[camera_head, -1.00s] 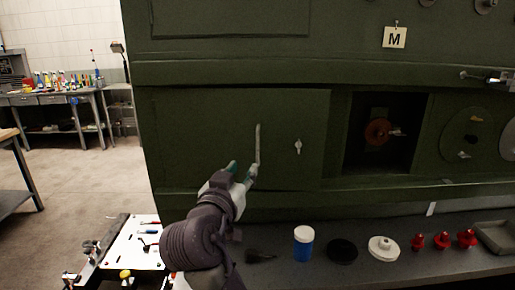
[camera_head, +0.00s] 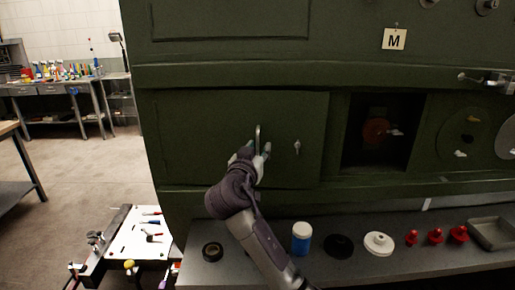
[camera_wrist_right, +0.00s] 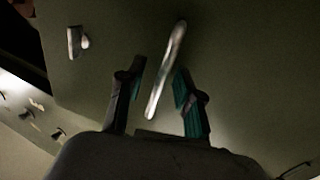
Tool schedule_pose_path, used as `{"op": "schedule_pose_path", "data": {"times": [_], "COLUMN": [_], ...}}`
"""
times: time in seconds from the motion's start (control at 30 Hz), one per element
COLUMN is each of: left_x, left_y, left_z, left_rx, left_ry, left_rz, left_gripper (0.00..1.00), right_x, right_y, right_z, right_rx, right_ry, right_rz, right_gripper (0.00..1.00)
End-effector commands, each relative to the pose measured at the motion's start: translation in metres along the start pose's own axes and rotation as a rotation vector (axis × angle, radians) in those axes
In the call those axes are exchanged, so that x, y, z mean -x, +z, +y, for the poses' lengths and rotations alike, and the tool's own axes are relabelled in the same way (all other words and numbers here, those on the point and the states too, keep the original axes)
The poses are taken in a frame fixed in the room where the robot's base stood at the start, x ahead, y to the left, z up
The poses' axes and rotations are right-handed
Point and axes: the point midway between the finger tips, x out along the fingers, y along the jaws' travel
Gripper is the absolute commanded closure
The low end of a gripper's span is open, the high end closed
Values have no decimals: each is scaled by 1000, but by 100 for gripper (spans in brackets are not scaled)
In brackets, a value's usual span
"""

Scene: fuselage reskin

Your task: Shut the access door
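The access door (camera_head: 200,135) is a dark green panel in the green fuselage side. It carries an upright silver bar handle (camera_head: 258,138) and a small silver latch (camera_head: 297,147) to its right. I cannot tell from here whether the door stands slightly ajar. My right gripper (camera_head: 255,152) is at the handle, hiding its lower part. In the right wrist view, the fingers of the right gripper (camera_wrist_right: 158,85) are open, one on each side of the handle (camera_wrist_right: 166,70), with gaps visible. The latch also shows in that view (camera_wrist_right: 77,41). My left gripper is not in view.
Right of the door is a dark square opening (camera_head: 357,155) with an orange part inside. Below runs a grey shelf (camera_head: 400,262) with a tape roll (camera_head: 212,252), a blue-and-white jar (camera_head: 301,240), discs, red parts and a grey tray (camera_head: 492,233). Open floor lies left.

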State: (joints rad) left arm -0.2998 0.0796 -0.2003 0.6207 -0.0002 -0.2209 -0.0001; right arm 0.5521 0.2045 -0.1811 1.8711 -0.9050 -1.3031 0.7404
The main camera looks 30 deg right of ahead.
Motion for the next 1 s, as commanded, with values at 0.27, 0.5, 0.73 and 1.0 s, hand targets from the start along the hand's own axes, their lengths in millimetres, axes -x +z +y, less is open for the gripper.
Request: {"op": "schedule_pose_path", "data": {"times": [0.27,0.5,0.73,1.0], "left_x": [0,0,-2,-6], "left_y": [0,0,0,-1], "left_z": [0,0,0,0], "left_rx": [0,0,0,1], "left_ry": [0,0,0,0], "left_rz": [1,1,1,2], "left_gripper": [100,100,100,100], "right_x": [0,0,-5,-34], "right_y": [0,0,1,0], "right_z": [0,0,0,-5], "right_rx": [0,0,1,-1], "right_ry": [0,0,-16,-125], "right_rz": [0,0,-2,1], "right_gripper": [95,100,100,100]}}
